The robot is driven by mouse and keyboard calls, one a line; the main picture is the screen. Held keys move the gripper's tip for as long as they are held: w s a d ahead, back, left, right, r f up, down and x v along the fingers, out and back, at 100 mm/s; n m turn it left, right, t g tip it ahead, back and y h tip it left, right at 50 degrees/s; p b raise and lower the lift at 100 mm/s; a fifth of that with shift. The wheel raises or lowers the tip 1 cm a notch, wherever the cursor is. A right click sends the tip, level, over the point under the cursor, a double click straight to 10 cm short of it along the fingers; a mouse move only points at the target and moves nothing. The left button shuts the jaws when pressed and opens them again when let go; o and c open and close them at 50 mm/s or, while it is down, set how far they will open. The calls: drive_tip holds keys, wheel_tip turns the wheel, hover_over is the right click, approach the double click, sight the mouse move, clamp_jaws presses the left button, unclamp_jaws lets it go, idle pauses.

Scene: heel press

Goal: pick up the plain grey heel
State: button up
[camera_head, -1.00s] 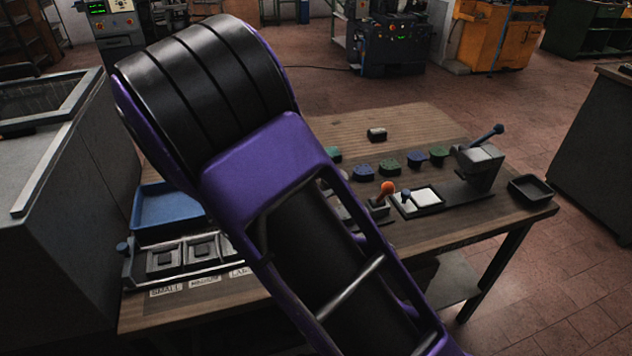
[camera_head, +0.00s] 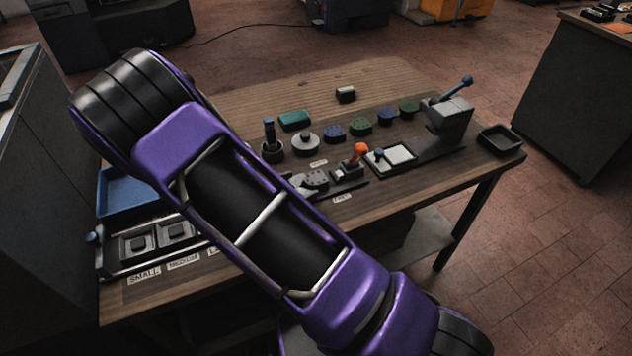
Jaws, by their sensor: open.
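Two small grey pieces lie near the middle of the table, beside my arm. One is dotted (camera_head: 316,178). The other (camera_head: 297,184) is paler and partly covered by my arm, so I cannot tell whether it is the plain grey heel. Blue heel-shaped pieces (camera_head: 334,132) and green ones (camera_head: 360,126) sit in a row behind them. My purple and black arm crosses the picture from upper left to lower right. My gripper is not in view.
A lever press (camera_head: 447,117) stands at the right, with a white-topped plate (camera_head: 391,158) and an orange-knobbed lever (camera_head: 357,158) nearby. A black tray (camera_head: 500,139) is at the right edge. A blue tray (camera_head: 125,192) and size-labelled fixture (camera_head: 140,243) are at the left. The table's back is mostly clear.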

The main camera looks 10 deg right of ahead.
sight(316, 178)
drive_tip(key=shift+x, duration=2.95)
drive_tip(key=shift+s, duration=0.15)
drive_tip(key=c, duration=1.5)
drive_tip(key=shift+o, duration=0.2)
drive_tip(key=shift+r, duration=0.1)
